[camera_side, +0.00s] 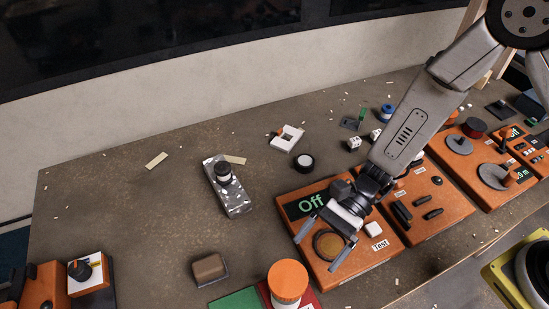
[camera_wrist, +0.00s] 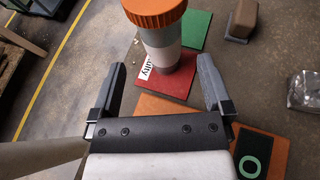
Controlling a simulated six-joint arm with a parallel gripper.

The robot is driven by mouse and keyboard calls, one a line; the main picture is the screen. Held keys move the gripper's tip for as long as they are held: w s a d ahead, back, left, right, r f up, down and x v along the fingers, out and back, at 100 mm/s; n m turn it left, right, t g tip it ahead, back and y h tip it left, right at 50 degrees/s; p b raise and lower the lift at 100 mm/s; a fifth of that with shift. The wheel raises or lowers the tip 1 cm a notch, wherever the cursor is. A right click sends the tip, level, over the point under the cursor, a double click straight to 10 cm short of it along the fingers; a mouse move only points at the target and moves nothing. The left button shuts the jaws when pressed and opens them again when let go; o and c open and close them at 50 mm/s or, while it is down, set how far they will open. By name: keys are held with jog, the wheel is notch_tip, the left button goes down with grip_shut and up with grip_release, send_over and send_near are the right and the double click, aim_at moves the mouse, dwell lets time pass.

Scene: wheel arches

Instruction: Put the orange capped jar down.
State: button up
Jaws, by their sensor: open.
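The orange capped jar (camera_side: 287,285) stands upright at the bottom edge of the side view, its lower part cut off by the frame. In the wrist view the jar (camera_wrist: 163,42) has a ribbed orange cap and a grey and white body, and stands on a red pad (camera_wrist: 178,84). My gripper (camera_side: 320,246) is open and empty above the orange test box (camera_side: 345,266), to the right of the jar. In the wrist view the jar is in front of my open fingers (camera_wrist: 162,75), apart from both of them.
A green pad (camera_wrist: 196,30) adjoins the red one. A brown block (camera_side: 209,269) lies left of the jar, and a silver packet (camera_side: 229,193) lies farther back. More orange boxes (camera_side: 430,202) stand to the right. The table's middle left is mostly clear.

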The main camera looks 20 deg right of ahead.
jog(key=shift+v, duration=1.35)
jog(key=w+d+r+n+t+h, duration=0.1)
jog(key=d+r+n+t+h, duration=0.2)
jog(key=d, duration=1)
jog(key=w+d+r+n+t+h, duration=0.2)
jog(key=d+r+n+t+h, duration=0.1)
jog(key=d+n+h, duration=0.6)
jog(key=d+n+t, duration=0.1)
jog(key=d, duration=0.3)
jog(key=shift+d+r+n+t+h, duration=0.2)
jog(key=shift+n+t+h, duration=0.1)
